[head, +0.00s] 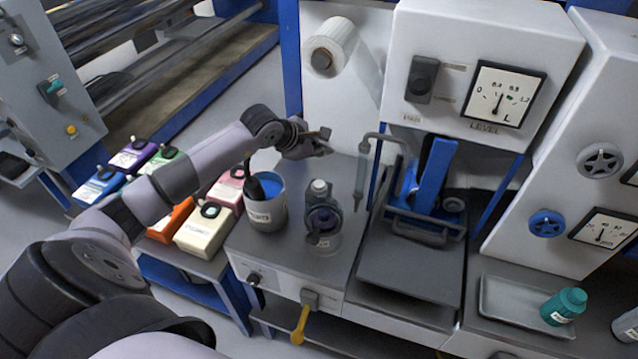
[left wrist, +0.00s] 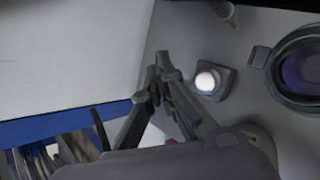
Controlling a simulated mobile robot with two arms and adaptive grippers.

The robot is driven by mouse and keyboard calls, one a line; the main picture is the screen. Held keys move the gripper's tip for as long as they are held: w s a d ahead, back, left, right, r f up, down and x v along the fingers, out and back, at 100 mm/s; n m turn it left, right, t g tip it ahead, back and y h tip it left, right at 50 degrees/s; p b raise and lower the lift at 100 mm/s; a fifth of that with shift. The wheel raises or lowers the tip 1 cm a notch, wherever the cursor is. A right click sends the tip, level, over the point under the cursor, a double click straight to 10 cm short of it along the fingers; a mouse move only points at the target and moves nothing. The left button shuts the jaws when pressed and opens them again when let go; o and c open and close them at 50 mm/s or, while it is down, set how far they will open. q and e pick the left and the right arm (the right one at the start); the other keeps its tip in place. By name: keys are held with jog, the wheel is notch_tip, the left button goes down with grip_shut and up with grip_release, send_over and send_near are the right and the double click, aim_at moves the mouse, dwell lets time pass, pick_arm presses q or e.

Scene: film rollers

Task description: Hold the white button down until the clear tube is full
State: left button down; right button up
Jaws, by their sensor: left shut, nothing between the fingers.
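The white button (head: 319,186) is a small pale round cap on a grey base on the bench top. It also shows in the left wrist view as a bright white disc (left wrist: 207,82) on a squarish grey base. My left gripper (head: 324,142) is shut and empty, above and behind the button in the head view. In the left wrist view its fingertips (left wrist: 157,78) are to the left of the button, apart from it in the picture. A slim upright tube (head: 362,178), apparently the clear tube, stands right of the button under a bent pipe. Its fill level cannot be told.
A jar with purple contents (head: 322,220) stands close in front of the button. A grey beaker with blue contents (head: 265,207) is to its left. The level dial (head: 505,93) is on the upper panel. A tray (head: 492,300) with a teal bottle (head: 563,306) is at right.

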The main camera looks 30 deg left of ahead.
pick_arm(q)
jog(key=b, duration=0.4)
send_over(320, 186)
notch_tip(320, 186, down, 8)
jog(key=shift+w+r, duration=0.15)
jog(key=shift+f+b, duration=0.45)
dwell(0.7)
jog(key=shift+f+b, duration=0.4)
jog(key=shift+b, duration=0.2)
jog(key=shift+f+b, duration=0.55)
dwell(1.8)
dwell(1.1)
jog(key=shift+r+p, duration=0.4)
jog(key=shift+r, duration=0.55)
jog(key=shift+r, duration=0.1)
jog(key=shift+r+p, duration=1.15)
jog(key=shift+r, duration=1.25)
